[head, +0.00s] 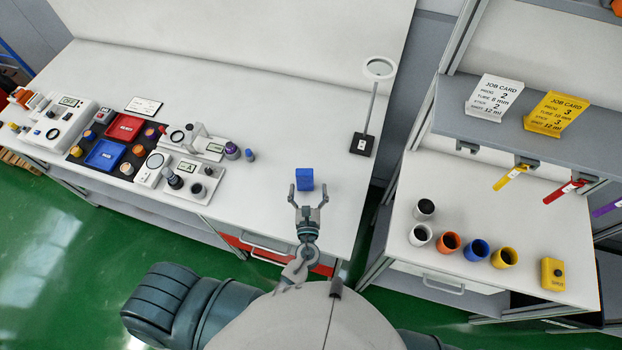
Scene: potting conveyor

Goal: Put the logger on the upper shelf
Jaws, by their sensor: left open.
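A small blue box (304,179), which looks like the logger though no label can be read on it, stands on the white bench (260,130) near its right end. My left gripper (308,197) is open and empty, just on the near side of the blue box, with its fingers pointing at it. I cannot tell whether the fingertips touch the box. A grey raised shelf (455,122) runs above the right-hand table and carries a white job card (494,98) and a yellow job card (556,113). My right gripper is not in view.
A magnifier lamp (362,143) stands behind and right of the box. Instruments and red and blue trays (105,154) crowd the bench's left. Several cups (447,242) and a yellow box (552,273) stand under the shelf. A gap separates the tables. The shelf's left end is bare.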

